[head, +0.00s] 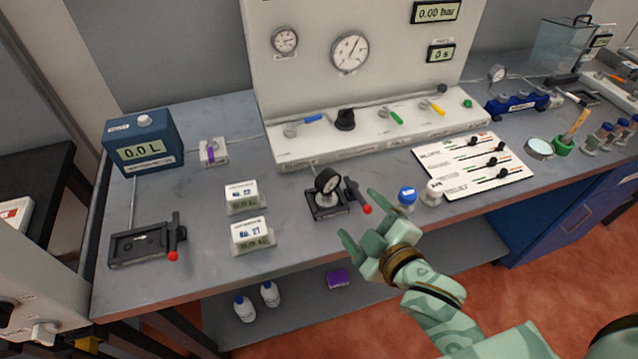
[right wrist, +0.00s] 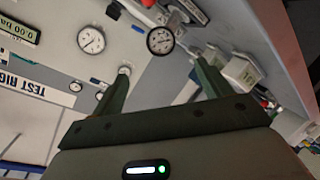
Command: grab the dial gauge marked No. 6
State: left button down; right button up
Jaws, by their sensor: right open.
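A black-rimmed dial gauge (head: 328,182) with a white face stands upright in a dark clamp fixture (head: 328,204) with a red-tipped lever, near the middle of the bench. No number can be read on it. My right gripper (head: 358,213) is open and empty, just to the right of and in front of the fixture, apart from the gauge. In the right wrist view, a black-rimmed dial (right wrist: 160,41) shows beyond and between the open fingers (right wrist: 157,78). My left gripper is not in view.
Two white label blocks (head: 242,197) (head: 252,235) stand left of the fixture. A blue-capped bottle (head: 407,197) and a white one (head: 432,192) stand right. Behind is a panel (head: 350,90) with gauges and valves. Another small dial (head: 497,73) sits at the back right.

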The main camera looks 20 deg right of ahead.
aim_at(330, 184)
jog(key=b+x, duration=0.1)
jog(key=x, duration=0.9)
jog(key=shift+d+b, duration=0.1)
jog(key=shift+b, duration=0.3)
jog(key=b+x, duration=0.1)
jog(key=x, duration=0.4)
jog(key=shift+w+f+b, duration=0.2)
jog(key=shift+b, duration=0.15)
jog(key=shift+s+r, duration=0.1)
jog(key=c, duration=1.2)
